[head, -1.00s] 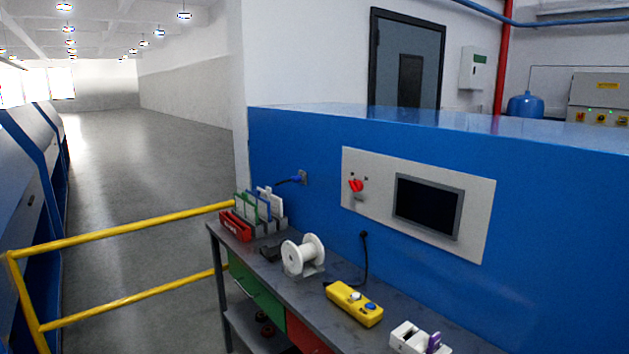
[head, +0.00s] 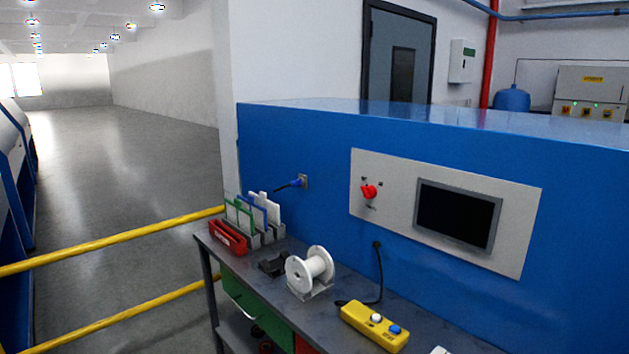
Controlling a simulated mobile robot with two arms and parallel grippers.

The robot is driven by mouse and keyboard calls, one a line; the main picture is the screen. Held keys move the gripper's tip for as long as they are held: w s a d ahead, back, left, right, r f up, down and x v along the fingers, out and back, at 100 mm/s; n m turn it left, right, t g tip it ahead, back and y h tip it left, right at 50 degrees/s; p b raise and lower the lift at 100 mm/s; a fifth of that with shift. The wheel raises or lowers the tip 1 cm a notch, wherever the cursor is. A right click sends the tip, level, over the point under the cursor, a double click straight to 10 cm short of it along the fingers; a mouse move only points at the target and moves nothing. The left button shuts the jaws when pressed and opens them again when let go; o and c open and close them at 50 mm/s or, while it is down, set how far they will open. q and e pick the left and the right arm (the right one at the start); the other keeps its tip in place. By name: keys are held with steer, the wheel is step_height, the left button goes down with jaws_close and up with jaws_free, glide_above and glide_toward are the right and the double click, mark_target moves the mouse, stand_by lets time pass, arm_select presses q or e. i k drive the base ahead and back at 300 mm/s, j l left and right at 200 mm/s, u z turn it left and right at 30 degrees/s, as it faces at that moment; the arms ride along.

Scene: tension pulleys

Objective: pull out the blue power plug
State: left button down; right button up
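The blue power plug (head: 295,184) sits in a grey wall socket (head: 304,181) on the blue machine's side wall, left of the control panel. A short dark cable runs from the plug to the left and down behind the rack of cards. Neither of my grippers shows in the head view.
A grey workbench (head: 335,312) stands against the blue wall below the plug. It holds a red box (head: 228,238), a rack with green, blue and white cards (head: 259,215), a white spool (head: 310,268) and a yellow control box (head: 374,326). A yellow railing (head: 120,240) crosses the left floor.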

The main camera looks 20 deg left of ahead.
mark_target(297, 182)
steer(key=i+j, duration=0.15)
steer(key=j, duration=0.3)
steer(key=i+j+z, duration=0.15)
steer(key=j, duration=0.3)
steer(key=i+j, duration=0.1)
steer(key=j, duration=0.35)
steer(key=i+j+z, duration=0.15)
steer(key=j, duration=0.3)
steer(key=i+j, duration=0.1)
steer(key=j, duration=0.4)
steer(key=i+j+z, duration=0.15)
steer(key=j, duration=0.35)
steer(key=i+j, duration=0.1)
steer(key=j, duration=0.85)
steer(key=i+j, duration=0.15)
steer(key=j, duration=0.85)
